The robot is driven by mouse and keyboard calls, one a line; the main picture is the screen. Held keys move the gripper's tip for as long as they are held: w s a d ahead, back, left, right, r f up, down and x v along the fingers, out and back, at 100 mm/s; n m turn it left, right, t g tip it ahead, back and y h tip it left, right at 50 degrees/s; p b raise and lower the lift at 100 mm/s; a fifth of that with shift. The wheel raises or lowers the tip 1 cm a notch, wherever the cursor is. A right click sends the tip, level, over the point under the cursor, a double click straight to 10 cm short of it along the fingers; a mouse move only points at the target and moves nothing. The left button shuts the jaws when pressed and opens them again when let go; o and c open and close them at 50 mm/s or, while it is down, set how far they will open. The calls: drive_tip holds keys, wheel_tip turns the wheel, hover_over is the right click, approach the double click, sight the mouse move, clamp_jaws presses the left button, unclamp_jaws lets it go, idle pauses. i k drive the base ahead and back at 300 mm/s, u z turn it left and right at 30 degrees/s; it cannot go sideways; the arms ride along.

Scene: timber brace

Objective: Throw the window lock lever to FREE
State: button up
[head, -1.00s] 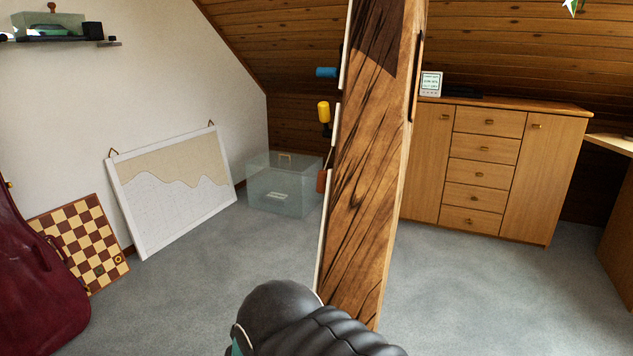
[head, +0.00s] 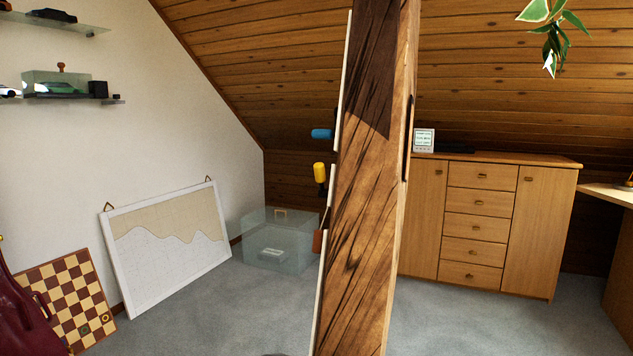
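A thick timber brace (head: 362,215) stands slightly tilted in the middle of the head view. On its left side, white plates carry a blue handle (head: 322,133) on top, a yellow handle (head: 320,173) below it, and an orange-red handle (head: 318,241) lowest. The blue one points left; the yellow one stands about upright. I cannot tell which of these is the window lock lever, and no FREE marking is readable. Their mounts are seen edge-on and partly hidden. My gripper is not in view.
A wooden cabinet (head: 482,225) with a small display (head: 424,140) stands behind on the right. A clear box (head: 275,245), a framed board (head: 168,245) and a chessboard (head: 68,298) are on the left. Carpet (head: 225,315) is open left of the brace.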

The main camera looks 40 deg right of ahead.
sight(318, 168)
drive_tip(key=z, duration=0.2)
drive_tip(key=k, duration=0.35)
drive_tip(key=z, duration=0.8)
drive_tip(key=i, duration=0.5)
drive_tip(key=u, duration=0.05)
